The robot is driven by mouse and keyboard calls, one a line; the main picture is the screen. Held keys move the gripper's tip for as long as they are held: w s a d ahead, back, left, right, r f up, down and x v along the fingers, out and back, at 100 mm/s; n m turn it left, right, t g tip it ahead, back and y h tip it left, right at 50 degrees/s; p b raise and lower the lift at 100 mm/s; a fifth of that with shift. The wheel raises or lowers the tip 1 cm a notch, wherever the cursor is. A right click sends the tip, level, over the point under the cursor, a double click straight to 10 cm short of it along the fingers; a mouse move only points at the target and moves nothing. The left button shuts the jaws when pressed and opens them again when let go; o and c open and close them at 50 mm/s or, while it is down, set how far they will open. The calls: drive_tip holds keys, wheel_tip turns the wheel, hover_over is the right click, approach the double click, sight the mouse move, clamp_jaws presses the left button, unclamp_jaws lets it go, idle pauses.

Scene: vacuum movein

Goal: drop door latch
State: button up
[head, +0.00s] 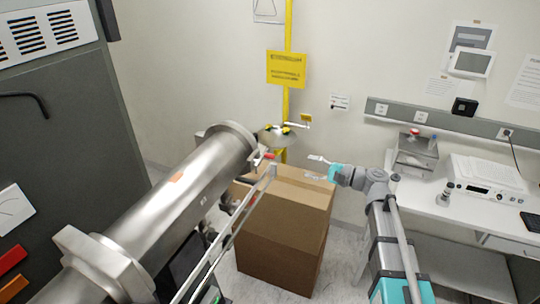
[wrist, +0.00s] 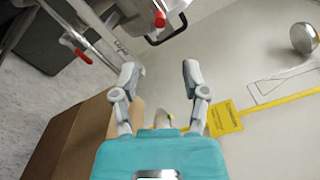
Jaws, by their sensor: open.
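A large steel cylinder (head: 170,200) with an end flange fills the left middle of the head view. A small red-tipped part (head: 269,156) sits by its far end, and I cannot tell for sure if it is the door latch. In the wrist view a red knob (wrist: 160,18) shows on steel at the top, beside a black curved handle (wrist: 172,34). A second red tip (wrist: 83,56) is on a thin metal piece by the rails. My gripper (head: 318,168) is open and empty, right of the cylinder's end; its spread fingers also show in the wrist view (wrist: 158,72).
Stacked cardboard boxes (head: 282,225) stand below my gripper. Metal rails (head: 225,235) run beside the cylinder. A yellow pole with a sign (head: 286,69) and an eyewash bowl (head: 276,138) are behind. A white bench (head: 470,222) with instruments is at right.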

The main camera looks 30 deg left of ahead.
sight(270, 156)
drive_tip(key=a, duration=0.9)
drive_tip(key=s+a, duration=0.1)
drive_tip(key=a, duration=0.3)
drive_tip(key=shift+a, duration=0.4)
